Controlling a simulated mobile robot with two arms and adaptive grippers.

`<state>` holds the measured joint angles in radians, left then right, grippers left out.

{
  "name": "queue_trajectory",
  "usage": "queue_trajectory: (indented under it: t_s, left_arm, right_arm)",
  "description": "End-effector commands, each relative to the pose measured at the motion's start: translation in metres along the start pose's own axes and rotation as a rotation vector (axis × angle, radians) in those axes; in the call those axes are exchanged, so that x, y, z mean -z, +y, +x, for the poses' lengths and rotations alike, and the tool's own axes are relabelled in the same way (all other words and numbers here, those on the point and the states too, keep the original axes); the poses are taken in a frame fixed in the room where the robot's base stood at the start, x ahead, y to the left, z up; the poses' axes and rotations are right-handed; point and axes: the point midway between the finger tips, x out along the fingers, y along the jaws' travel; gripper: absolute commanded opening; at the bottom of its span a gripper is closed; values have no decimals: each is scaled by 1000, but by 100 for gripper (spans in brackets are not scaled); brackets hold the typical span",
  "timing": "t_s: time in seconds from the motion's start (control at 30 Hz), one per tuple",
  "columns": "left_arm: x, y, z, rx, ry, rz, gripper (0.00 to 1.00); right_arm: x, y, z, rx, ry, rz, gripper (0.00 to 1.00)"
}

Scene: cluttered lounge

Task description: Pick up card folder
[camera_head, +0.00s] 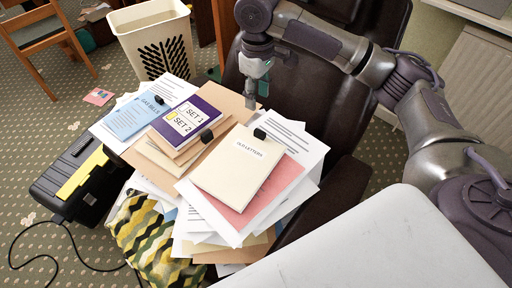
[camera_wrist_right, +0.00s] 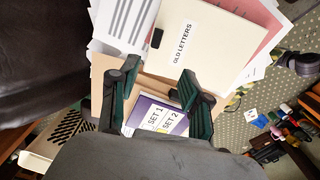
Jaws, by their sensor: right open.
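A purple folder (camera_head: 187,122) labelled SET 1 and SET 2 lies on top of a stack of papers, with a black clip at its edge. It also shows in the right wrist view (camera_wrist_right: 140,110), between and beyond my fingers. A cream folder (camera_head: 238,165) labelled OLD LETTERS lies to its right, also clipped; it shows at the top of the right wrist view (camera_wrist_right: 202,32). I cannot tell which one the task means. My right gripper (camera_head: 261,90) is open and empty above the far side of the stack, apart from both folders. My left gripper is not in view.
A blue GAS BILLS folder (camera_head: 137,117) lies on the stack's left. Loose papers (camera_head: 300,137) spread around it on a dark leather chair (camera_head: 298,82). A black and yellow toolbox (camera_head: 72,179), cream bin (camera_head: 152,38) and wooden chair (camera_head: 38,35) stand on the patterned carpet.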

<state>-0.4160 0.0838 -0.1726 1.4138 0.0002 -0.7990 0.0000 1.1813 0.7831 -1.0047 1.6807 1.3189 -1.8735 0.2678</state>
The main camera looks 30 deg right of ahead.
Motion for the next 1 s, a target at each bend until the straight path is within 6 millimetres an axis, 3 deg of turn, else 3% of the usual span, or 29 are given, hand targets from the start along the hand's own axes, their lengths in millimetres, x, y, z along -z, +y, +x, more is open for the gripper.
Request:
queue_trajectory:
  t_s: [0.07,0.17,0.4,0.67,1.0]
  left_arm:
    - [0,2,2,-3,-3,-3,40]
    - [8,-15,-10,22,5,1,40]
    - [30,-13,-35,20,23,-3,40]
    - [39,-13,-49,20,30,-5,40]
    - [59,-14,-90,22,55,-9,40]
  right_arm:
    - [0,0,7,1,-2,-1,48]
    - [-1,0,24,1,-4,-1,48]
    - [-1,0,70,1,-3,0,48]
    - [-1,2,90,0,0,-1,48]
    - [-5,8,134,0,-1,0,48]
